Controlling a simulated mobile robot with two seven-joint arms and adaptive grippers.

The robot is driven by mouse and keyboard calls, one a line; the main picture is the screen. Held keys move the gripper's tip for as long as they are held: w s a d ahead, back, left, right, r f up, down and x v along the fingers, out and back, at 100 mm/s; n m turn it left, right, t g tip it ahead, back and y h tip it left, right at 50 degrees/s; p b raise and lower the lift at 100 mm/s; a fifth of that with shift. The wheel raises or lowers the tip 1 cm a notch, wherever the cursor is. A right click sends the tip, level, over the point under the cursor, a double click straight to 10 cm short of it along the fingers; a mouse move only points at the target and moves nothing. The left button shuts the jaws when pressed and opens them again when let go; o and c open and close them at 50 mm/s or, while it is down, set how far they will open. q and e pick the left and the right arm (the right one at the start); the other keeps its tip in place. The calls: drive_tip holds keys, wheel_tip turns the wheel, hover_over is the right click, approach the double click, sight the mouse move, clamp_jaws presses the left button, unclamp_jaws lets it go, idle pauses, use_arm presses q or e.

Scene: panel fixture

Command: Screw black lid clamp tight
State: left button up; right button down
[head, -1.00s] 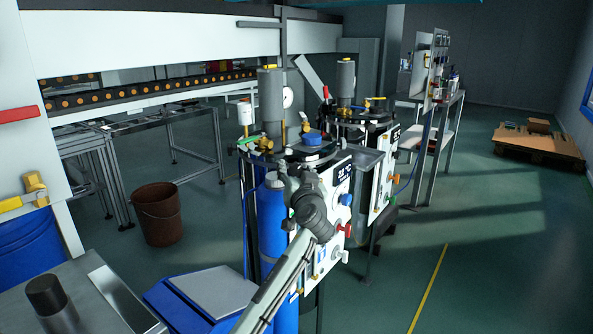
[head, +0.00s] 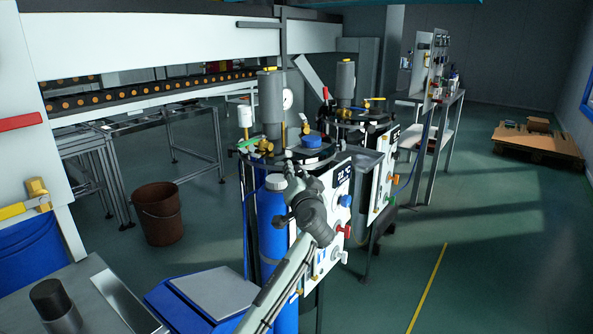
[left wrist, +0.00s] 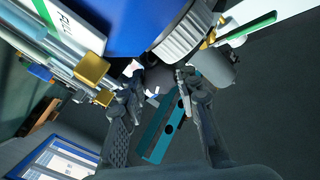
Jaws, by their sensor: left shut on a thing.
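My left gripper (head: 293,168) is at the front rim of the near tank's lid (head: 303,160), below the blue cap (head: 312,140). In the left wrist view its two fingers (left wrist: 158,84) are closed on a dark rounded knob (left wrist: 157,79), which looks like the black lid clamp. The fingers cover much of it, and the head view hides it behind the gripper. How tight the clamp sits cannot be told. My right gripper is not in view.
A grey cylinder (head: 271,105) and brass valve (head: 263,145) stand on the lid. A white control panel (head: 338,190) is right of my wrist, and a blue gas bottle (head: 271,220) is below left. A second tank (head: 365,125) stands behind.

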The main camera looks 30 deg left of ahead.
use_arm(q)
drive_tip(key=o, duration=1.2)
drive_tip(key=shift+f, duration=0.1)
drive_tip(key=n+b, duration=0.1)
drive_tip(key=n, duration=0.2)
drive_tip(key=shift+n+b, duration=0.3)
drive_tip(key=shift+b, duration=0.1)
drive_tip(key=b+v, duration=0.1)
drive_tip(key=v, duration=0.7)
drive_tip(key=s+f, duration=0.1)
drive_tip(key=f, duration=0.3)
drive_tip(key=s+f+g+h, duration=0.1)
drive_tip(key=f, duration=0.3)
drive_tip(key=s+f+m+g+h, duration=0.1)
drive_tip(key=s+f, duration=0.1)
drive_tip(key=f, duration=0.2)
drive_tip(key=shift+a+f, duration=0.2)
drive_tip(key=shift+f, duration=0.2)
drive_tip(key=s+f+g+h, duration=0.1)
drive_tip(key=s+f, duration=0.1)
drive_tip(key=f, duration=0.1)
drive_tip(key=s+f+m+g, duration=0.1)
drive_tip(key=s+f, duration=0.1)
drive_tip(key=f, duration=0.2)
drive_tip(key=s+f+h, duration=0.1)
drive_tip(key=s+f, duration=0.1)
drive_tip(key=f, duration=0.2)
drive_tip(key=shift+s+d+f+g+h, duration=0.2)
drive_tip(key=shift+d+f+g+h, duration=0.1)
drive_tip(key=shift+d+g, duration=0.1)
